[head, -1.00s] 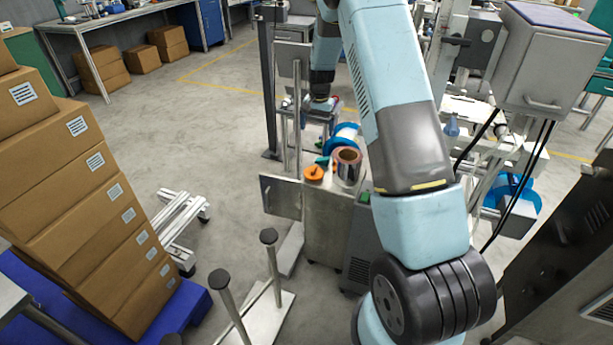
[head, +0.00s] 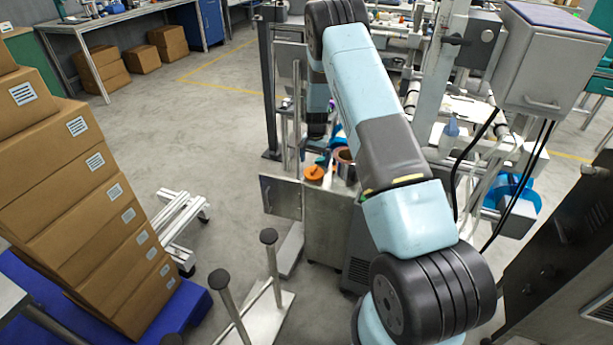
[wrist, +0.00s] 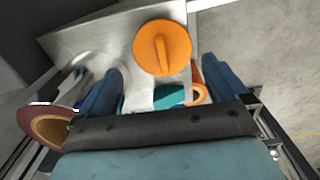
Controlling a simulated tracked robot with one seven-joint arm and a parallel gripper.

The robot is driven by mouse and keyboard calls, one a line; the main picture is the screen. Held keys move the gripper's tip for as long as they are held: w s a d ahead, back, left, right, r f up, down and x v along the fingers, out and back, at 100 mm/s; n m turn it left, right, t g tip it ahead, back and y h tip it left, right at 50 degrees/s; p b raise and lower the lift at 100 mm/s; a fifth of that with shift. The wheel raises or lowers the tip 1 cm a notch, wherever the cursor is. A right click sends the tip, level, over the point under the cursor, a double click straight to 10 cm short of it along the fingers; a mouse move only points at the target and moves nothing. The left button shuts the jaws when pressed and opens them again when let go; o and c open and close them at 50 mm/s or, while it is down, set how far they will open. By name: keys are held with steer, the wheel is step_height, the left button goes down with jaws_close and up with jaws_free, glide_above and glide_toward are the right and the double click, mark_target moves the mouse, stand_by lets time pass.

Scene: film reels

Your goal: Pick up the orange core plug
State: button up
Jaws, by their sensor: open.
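The orange core plug (head: 314,173) lies on the metal top of a small cabinet in the head view. In the wrist view the plug (wrist: 162,47) is a round orange disc with a raised ridge across its top. My gripper (wrist: 162,66) is open, with one dark blue finger on each side of the plug's line in the wrist view. The fingers look apart from the plug, and nothing is between them in their grip. In the head view my gripper (head: 316,128) hangs above and behind the plug; its fingers are hard to make out there.
The cabinet (head: 325,228) also bears a brown-cored roll (head: 346,155), partly hidden by my arm; it shows at left in the wrist view (wrist: 52,128). A teal item (wrist: 169,97) and an orange ring-like item (wrist: 199,93) lie close to the plug.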

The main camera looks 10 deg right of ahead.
mark_target(314, 168)
steer(key=shift+w+a+f, duration=0.1)
steer(key=shift+f, duration=1.3)
steer(key=shift+w+a+f, duration=0.1)
steer(key=shift+f, duration=1.3)
steer(key=c, duration=0.8)
